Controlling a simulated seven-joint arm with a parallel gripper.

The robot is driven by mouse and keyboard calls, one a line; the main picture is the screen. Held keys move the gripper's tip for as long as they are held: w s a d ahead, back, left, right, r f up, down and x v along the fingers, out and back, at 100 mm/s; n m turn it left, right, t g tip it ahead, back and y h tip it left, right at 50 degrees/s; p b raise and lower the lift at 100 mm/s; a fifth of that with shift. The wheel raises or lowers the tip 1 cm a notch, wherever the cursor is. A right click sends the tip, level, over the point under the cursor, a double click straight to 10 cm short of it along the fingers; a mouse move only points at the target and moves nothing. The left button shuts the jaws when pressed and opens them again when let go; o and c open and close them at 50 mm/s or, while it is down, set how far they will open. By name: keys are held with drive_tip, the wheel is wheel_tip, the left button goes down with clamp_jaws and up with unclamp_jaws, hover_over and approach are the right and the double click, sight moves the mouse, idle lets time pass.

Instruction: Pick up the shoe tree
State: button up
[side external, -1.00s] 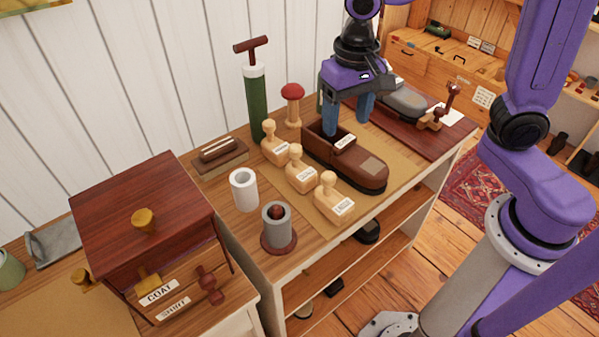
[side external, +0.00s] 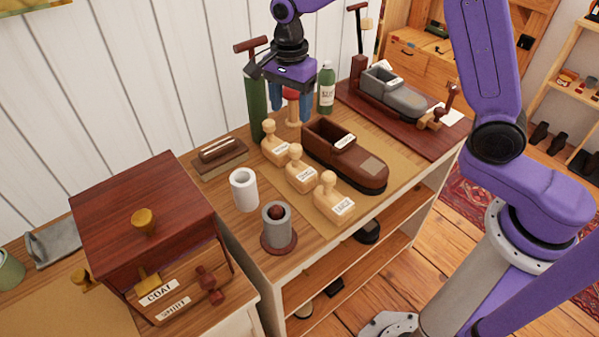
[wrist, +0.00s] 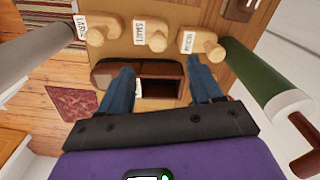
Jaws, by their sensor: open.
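Three pale wooden shoe trees with round knobs and white labels stand in a row on the bench. In the side view they are the rear one (side external: 275,148), the middle one (side external: 300,173) and the front one (side external: 332,200). In the wrist view their labels appear to read LARGE (wrist: 100,34), SMALL (wrist: 152,36) and MEDIUM (wrist: 203,42). My gripper (side external: 291,112) is open and empty, raised behind the row near a red-topped stand. Its fingers (wrist: 160,76) point toward the row in the wrist view. A brown open shoe (side external: 350,162) lies beside the row.
A green pump (side external: 256,106) with a T-handle stands close to my gripper, left of it. A red-topped post (side external: 292,93) is partly hidden by my fingers. A green bottle (side external: 326,88) and a grey shoe (side external: 395,95) on a dark board are to the right. A white cup (side external: 243,189) stands left.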

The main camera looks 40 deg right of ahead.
sight(294, 147)
wheel_tip(294, 147, down, 10)
drive_tip(key=shift+r, duration=0.2)
drive_tip(key=shift+s+d+f, duration=0.1)
drive_tip(key=shift+d+f, duration=0.05)
drive_tip(key=shift+f, duration=1.1)
drive_tip(key=shift+s+d+f, duration=0.1)
drive_tip(key=shift+f, duration=1.15)
clamp_jaws()
